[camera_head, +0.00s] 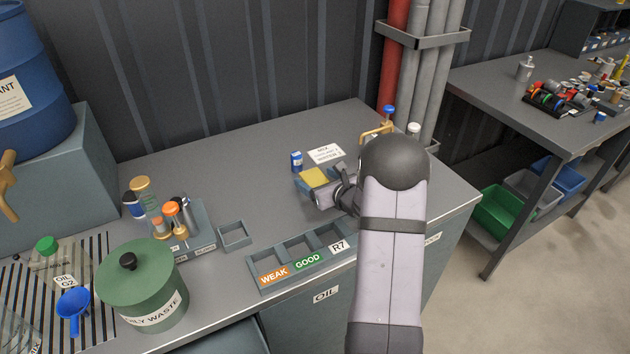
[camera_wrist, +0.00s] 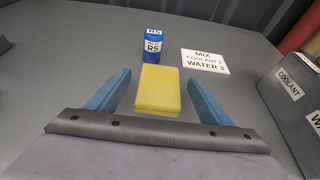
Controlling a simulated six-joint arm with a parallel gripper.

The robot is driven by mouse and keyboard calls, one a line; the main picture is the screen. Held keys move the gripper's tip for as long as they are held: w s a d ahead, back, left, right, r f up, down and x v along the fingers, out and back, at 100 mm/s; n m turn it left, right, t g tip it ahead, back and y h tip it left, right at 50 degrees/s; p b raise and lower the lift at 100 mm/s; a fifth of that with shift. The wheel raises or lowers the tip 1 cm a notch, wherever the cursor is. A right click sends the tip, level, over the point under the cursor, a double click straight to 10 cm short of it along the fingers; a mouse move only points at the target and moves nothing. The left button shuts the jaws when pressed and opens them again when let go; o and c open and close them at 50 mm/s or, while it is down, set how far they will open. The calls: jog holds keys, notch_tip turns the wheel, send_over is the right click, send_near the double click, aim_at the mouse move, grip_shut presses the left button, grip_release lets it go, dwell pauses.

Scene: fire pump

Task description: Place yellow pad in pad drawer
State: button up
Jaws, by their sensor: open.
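The yellow pad (camera_head: 313,177) lies on the grey workbench top, near the middle back. In the wrist view the yellow pad (camera_wrist: 158,88) lies between the two blue fingers of my gripper (camera_wrist: 158,77), with a visible gap on each side. My gripper (camera_head: 312,180) is open and low over the bench in the head view. No drawer labelled for pads can be made out. A grey surface juts out at the bench's front bottom edge (camera_head: 228,338); I cannot tell whether it is a drawer.
A blue R5 can (camera_wrist: 153,45) stands just beyond the pad, beside a white MIX card (camera_wrist: 205,61). A COOLANT box (camera_wrist: 285,85) is at right. A labelled tray (camera_head: 300,257), small empty tray (camera_head: 234,236) and green OILY WASTE bin (camera_head: 140,285) stand toward the front and left.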

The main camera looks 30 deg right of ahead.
jog(key=c, duration=1.2)
jog(key=shift+r, duration=0.1)
notch_tip(320, 180, up, 10)
notch_tip(320, 180, up, 7)
jog(key=p, duration=0.6)
send_over(318, 181)
jog(key=shift+a+f, duration=0.1)
jog(key=shift+f, duration=0.2)
